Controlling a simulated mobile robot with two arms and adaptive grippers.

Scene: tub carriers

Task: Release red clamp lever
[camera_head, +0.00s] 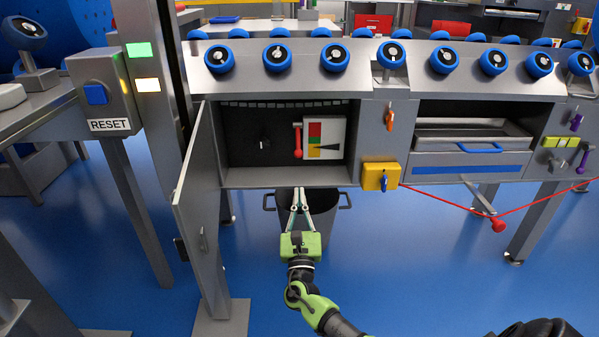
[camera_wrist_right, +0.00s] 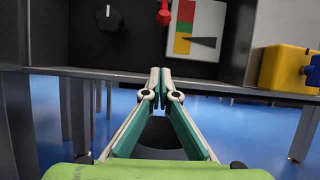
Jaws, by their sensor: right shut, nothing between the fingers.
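The red clamp lever (camera_head: 297,141) is upright inside the open cabinet, just left of a panel (camera_head: 324,138) with red, yellow and green bands and a dark pointer. In the right wrist view only the lower end of the lever (camera_wrist_right: 164,13) shows at the top edge. My right gripper (camera_head: 300,196) is below and in front of the cabinet's lower edge, apart from the lever. In the right wrist view its fingertips (camera_wrist_right: 160,74) are together with nothing between them. My left gripper is out of view.
The cabinet door (camera_head: 197,205) stands open at the left. A black knob (camera_head: 264,142) is left of the lever. A yellow box with a blue handle (camera_head: 375,178) is right of the opening. A dark bin (camera_head: 325,228) stands below. A red cord (camera_head: 445,200) hangs at the right.

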